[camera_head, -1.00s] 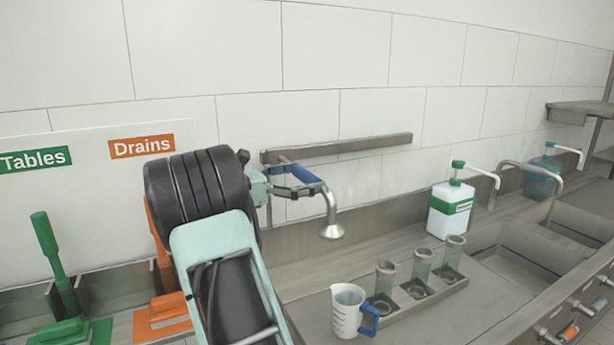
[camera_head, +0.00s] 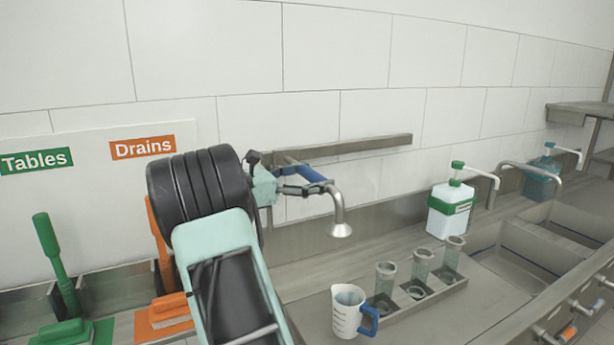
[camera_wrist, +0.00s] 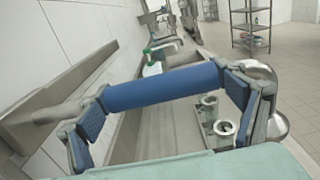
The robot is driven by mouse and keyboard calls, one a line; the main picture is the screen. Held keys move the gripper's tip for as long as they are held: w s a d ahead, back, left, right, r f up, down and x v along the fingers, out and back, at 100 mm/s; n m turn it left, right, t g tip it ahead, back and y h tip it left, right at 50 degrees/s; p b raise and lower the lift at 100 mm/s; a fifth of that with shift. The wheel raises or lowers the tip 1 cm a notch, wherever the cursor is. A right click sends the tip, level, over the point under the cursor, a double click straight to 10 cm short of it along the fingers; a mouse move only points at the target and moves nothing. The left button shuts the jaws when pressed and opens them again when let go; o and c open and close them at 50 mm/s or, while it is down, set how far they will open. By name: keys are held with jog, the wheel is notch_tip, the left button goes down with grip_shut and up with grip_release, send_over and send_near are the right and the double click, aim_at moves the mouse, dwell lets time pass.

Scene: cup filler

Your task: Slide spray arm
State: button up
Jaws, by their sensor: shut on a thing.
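The spray arm is a bent metal pipe with a blue sleeve and a downturned round spray head (camera_head: 339,229). It hangs in front of a long steel wall rail (camera_head: 370,147). My gripper (camera_head: 318,188) is shut on the spray arm at its blue sleeve. In the wrist view the blue sleeve (camera_wrist: 165,87) lies across between my two fingers. The rail (camera_wrist: 70,85) shows at the left there and the spray head (camera_wrist: 278,125) at the right, partly hidden by a finger. My arm hides the rail's left end in the head view.
A measuring jug (camera_head: 347,310) with a blue handle stands beside a steel holder (camera_head: 440,291) with three clear cups. A green-and-white soap dispenser (camera_head: 450,210) stands behind, with sinks at the right.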

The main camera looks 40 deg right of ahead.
jog(key=x, duration=0.4)
jog(key=shift+d+p, duration=0.1)
jog(key=shift+p, duration=0.25)
jog(key=o, duration=1.6)
jog(key=v, duration=1.2)
jog(key=shift+s, duration=0.15)
